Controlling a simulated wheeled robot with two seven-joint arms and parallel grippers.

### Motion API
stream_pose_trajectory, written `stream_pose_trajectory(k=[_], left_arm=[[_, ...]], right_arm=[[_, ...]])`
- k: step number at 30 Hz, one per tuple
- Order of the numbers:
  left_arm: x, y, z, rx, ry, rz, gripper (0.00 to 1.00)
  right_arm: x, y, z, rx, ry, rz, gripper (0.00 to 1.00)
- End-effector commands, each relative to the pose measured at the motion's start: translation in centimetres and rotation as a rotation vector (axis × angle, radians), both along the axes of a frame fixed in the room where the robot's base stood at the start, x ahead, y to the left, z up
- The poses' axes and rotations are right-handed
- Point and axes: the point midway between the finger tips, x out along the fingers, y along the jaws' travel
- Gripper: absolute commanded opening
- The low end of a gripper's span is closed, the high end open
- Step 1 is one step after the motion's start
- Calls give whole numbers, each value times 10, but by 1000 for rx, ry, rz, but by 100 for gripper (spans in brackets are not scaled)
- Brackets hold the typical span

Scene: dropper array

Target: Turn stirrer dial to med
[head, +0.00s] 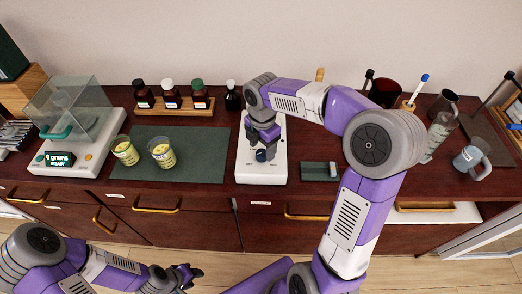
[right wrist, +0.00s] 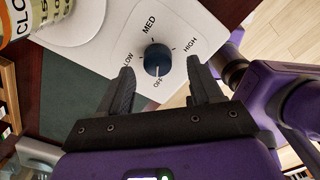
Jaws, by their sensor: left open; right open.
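The white stirrer (head: 273,171) stands on the bench at the middle of the head view. Its dark blue dial (head: 261,155) is on the front part. In the right wrist view the dial (right wrist: 158,58) is ringed by the labels LOW, MED, HIGH and OFF; a faint light mark on it seems to face OFF, but this is hard to tell. My right gripper (head: 263,138) is open just above the dial; in the right wrist view its fingers (right wrist: 160,72) are apart on either side of it, not closed on it. My left gripper (head: 190,273) is open and empty, low in front of the bench.
Two labelled yellow cups (head: 162,153) stand on a green mat (head: 200,165) left of the stirrer. A balance (head: 85,150) is further left, and a bottle rack (head: 175,110) behind. A small dark tray (head: 320,172) lies right of the stirrer. A grey mug (head: 470,160) stands far right.

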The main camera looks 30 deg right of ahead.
Motion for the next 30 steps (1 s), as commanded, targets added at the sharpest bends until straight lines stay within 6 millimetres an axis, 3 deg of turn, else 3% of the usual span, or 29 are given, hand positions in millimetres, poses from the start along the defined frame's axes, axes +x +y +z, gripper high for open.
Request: stream_pose_trajectory(k=[6, 15, 26, 30], left_arm=[[0, 0, -7, 0, -1, 0, 43], [1, 0, -7, 0, -1, 0, 43], [1, 0, -7, 0, -1, 0, 43], [1, 0, -7, 0, -1, 0, 43]], right_arm=[[0, 0, -23, 1, 1, 0, 65], [0, 0, -25, 0, -1, -1, 65], [0, 0, -25, 1, 0, 0, 11], [0, 0, -25, 1, 0, -4, 9]])
